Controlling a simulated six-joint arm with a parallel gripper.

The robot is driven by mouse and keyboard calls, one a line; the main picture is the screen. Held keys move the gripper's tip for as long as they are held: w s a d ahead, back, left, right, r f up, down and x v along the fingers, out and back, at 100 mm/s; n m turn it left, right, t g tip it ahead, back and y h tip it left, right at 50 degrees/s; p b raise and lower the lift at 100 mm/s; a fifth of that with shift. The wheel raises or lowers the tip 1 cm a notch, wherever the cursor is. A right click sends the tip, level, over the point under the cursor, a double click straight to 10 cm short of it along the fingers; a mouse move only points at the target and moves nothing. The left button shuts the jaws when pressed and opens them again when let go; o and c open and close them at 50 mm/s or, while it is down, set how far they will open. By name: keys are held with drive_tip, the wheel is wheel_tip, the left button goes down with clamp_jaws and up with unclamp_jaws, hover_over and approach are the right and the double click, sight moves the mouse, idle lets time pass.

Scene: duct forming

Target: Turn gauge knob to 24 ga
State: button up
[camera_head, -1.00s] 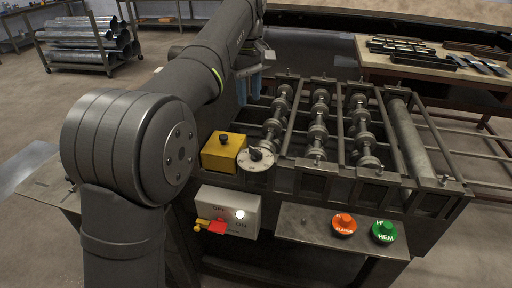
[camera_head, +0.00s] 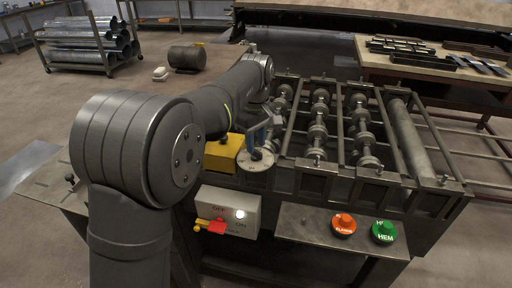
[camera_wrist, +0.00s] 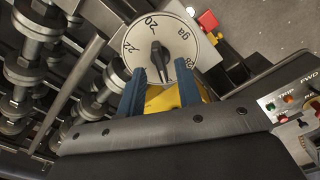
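The gauge knob (camera_wrist: 160,62) is a black bar on a round white dial (camera_wrist: 172,25). The dial reads 20, 22 and "ga" in the wrist view; no 24 is clearly readable there. The knob's upper end points roughly toward 20. My gripper (camera_wrist: 161,70) has two blue fingers, spread apart, one on each side of the knob, with visible gaps. In the head view the dial (camera_head: 256,165) sits beside a yellow box, and my gripper (camera_head: 262,143) is right over it, partly hiding the knob.
The yellow box (camera_head: 220,155) is left of the dial. Forming rollers (camera_head: 318,130) stand to its right. Below are a switch box (camera_head: 225,210) with red and yellow levers, an orange button (camera_head: 343,224) and a green button (camera_head: 383,232).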

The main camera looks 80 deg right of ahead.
sight(255, 154)
drive_tip(key=shift+f, duration=1.25)
clamp_jaws()
drive_tip(key=shift+m, duration=0.4)
drive_tip(key=m, duration=0.5)
drive_tip(key=shift+r+m, duration=0.1)
drive_tip(key=shift+m, duration=0.2)
drive_tip(key=m, duration=0.5)
drive_tip(key=shift+w, duration=0.1)
drive_tip(key=shift+m, duration=0.3)
